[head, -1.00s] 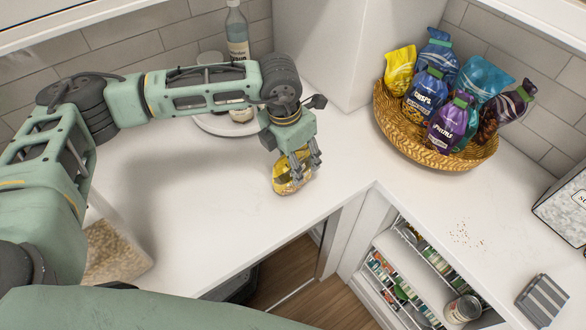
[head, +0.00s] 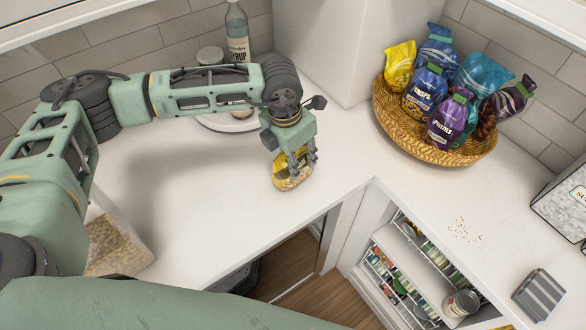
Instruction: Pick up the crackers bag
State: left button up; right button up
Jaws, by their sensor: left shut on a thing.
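My left gripper (head: 300,161) reaches down over the white counter in the head view. It is shut on a yellow bag (head: 285,178) with a see-through lower part showing tan pieces. The fingers cover part of the bag and its label is not readable, so I cannot tell for sure that it is the crackers bag. The bag is at or just above the counter; I cannot tell which. My right gripper is not in view.
A wicker basket (head: 420,150) with several snack bags stands at the right back. A syrup bottle (head: 237,40) stands behind my left arm. An open drawer (head: 415,270) with cans is below the counter edge. Crumbs (head: 463,230) and a grey slatted block (head: 540,296) lie at right.

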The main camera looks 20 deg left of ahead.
aim_at(302, 155)
pick_arm(q)
jog(key=shift+w+r+b, duration=0.1)
jog(key=shift+r+b, duration=0.3)
jog(key=shift+r, duration=0.05)
jog(key=r+b, duration=0.1)
jog(key=d+r+b, duration=0.1)
jog(key=r, duration=0.1)
jog(key=shift+d+r, duration=0.15)
jog(key=shift+r, duration=0.1)
jog(key=shift+s+d+r+b, duration=0.25)
jog(key=shift+d+r+b, duration=0.65)
jog(key=shift+d, duration=0.85)
jog(key=shift+s+d+r+b, duration=0.3)
jog(key=shift+d+r+b, duration=0.15)
jog(key=shift+d+r, duration=1.1)
jog(key=shift+s+d+r+b, duration=0.25)
jog(key=shift+d+r+b, duration=0.55)
jog(key=shift+d, duration=1.1)
jog(key=shift+r, duration=0.1)
